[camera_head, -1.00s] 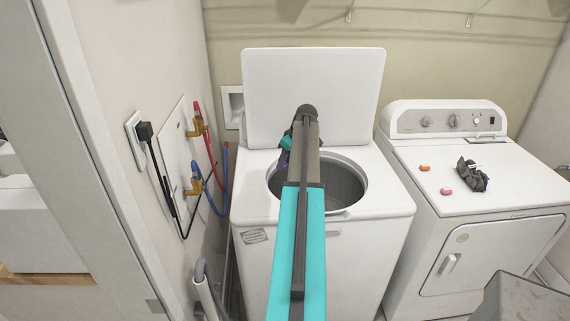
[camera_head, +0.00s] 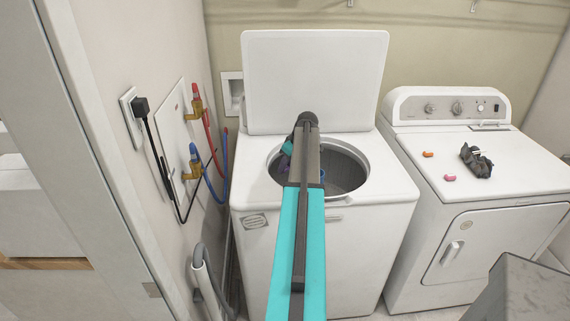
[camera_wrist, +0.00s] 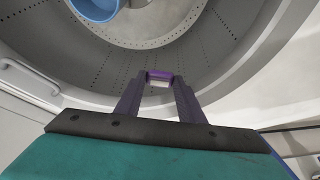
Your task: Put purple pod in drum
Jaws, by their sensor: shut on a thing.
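My gripper (camera_wrist: 158,88) is shut on the purple pod (camera_wrist: 161,75), held between the fingertips in the wrist view. The pod is over the open drum (camera_wrist: 225,50) of the top-loading washer (camera_head: 380,195), with the perforated wall and floor behind it. In the head view my arm crosses in front of the drum opening (camera_head: 345,165), and my gripper (camera_head: 285,160) is at the opening's left part, mostly hidden by my arm. I cannot make out the pod there. A blue round thing (camera_wrist: 94,8) is inside the drum.
The washer's lid (camera_head: 315,80) stands raised behind the opening. A dryer (camera_head: 480,210) at right bears an orange pod (camera_head: 428,154), a pink pod (camera_head: 449,178) and a dark crumpled thing (camera_head: 477,160). Hoses and valves (camera_head: 195,165) are on the left wall.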

